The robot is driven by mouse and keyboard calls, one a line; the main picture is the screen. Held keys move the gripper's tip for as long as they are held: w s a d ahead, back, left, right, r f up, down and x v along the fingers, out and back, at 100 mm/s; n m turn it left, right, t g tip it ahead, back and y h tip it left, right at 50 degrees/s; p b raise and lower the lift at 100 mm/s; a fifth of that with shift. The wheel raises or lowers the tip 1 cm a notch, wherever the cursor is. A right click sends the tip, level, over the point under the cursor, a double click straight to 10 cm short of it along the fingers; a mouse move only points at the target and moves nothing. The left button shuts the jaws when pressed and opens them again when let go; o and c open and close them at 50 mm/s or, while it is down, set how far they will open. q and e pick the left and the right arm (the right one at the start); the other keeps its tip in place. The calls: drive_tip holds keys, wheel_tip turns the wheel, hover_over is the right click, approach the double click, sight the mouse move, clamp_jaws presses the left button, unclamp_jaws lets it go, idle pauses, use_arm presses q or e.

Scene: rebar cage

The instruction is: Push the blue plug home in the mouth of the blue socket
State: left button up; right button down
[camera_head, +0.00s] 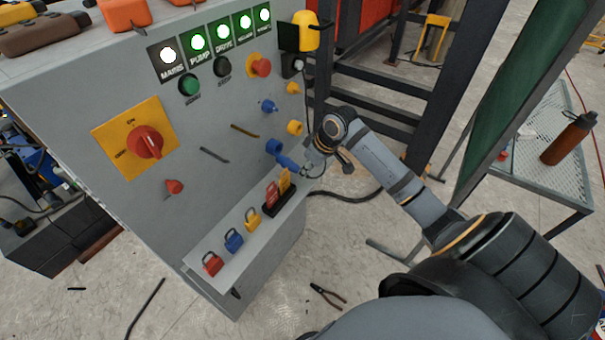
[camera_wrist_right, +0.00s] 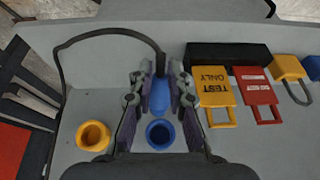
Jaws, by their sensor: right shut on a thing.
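The blue plug (camera_head: 287,162) is held between the fingers of my right gripper (camera_head: 308,168), close in front of the panel. In the right wrist view the plug (camera_wrist_right: 160,97) sits between the two fingers of the gripper (camera_wrist_right: 160,88). The blue socket (camera_head: 273,147) juts from the panel just up and left of the plug. In the wrist view the socket (camera_wrist_right: 160,134) shows its dark round mouth uncovered, just below the plug's lower end. Whether the plug touches the rim I cannot tell. My left gripper is not in view.
A yellow socket (camera_head: 295,127) is beside the blue one. Below, a ledge holds padlocks (camera_head: 233,239) and a black holder with red and yellow tags (camera_wrist_right: 214,88). A black cable (camera_wrist_right: 62,75) loops beside my gripper. A dark metal frame (camera_head: 385,75) stands right of the cabinet.

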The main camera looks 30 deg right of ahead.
drive_tip(key=s+d+p, duration=0.4)
drive_tip(key=s+p, duration=0.3)
drive_tip(key=s+d+p, duration=0.4)
drive_tip(key=s+p, duration=0.3)
drive_tip(key=s, duration=0.1)
